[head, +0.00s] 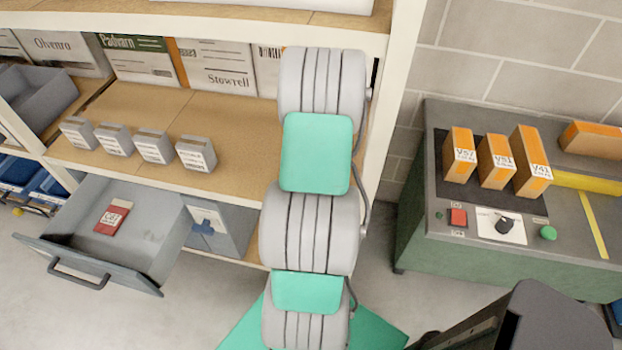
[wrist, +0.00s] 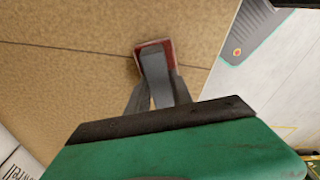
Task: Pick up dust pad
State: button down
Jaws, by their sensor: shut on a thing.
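My gripper (wrist: 157,72) is in the wrist view, with its grey fingers together on a small dark-red block (wrist: 167,46). The fingers cover most of the block, and no label shows on it, so I cannot read whether it is the dust pad. The block is over the brown shelf board (wrist: 80,70); I cannot tell whether it touches the board. In the head view my arm hides the gripper and the held block. Another red pack with a white label (head: 113,216) lies in the open grey drawer (head: 170,240); its label is too small to read surely.
Several small grey labelled boxes (head: 153,147) stand in a row on the shelf (head: 120,100), left of my arm. Larger cartons (head: 215,68) stand behind. At right, a green bench (head: 440,262) carries orange boxes (head: 497,162) and a control panel (head: 495,225).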

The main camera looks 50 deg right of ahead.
jog(key=shift+r, duration=0.55)
notch_tip(320, 180, up, 2)
jog(key=shift+d+r+b, duration=0.1)
jog(key=shift+r+b, duration=0.05)
jog(key=shift+b, duration=0.45)
jog(key=s+a+b, duration=0.1)
jog(key=s+a, duration=0.2)
jog(key=a, duration=0.5)
jog(key=s+a+b, duration=0.1)
jog(key=s+a, duration=0.3)
jog(key=a, duration=0.4)
jog(key=shift+a+b, duration=0.4)
jog(key=c, duration=1.7)
grip_release()
grip_shut()
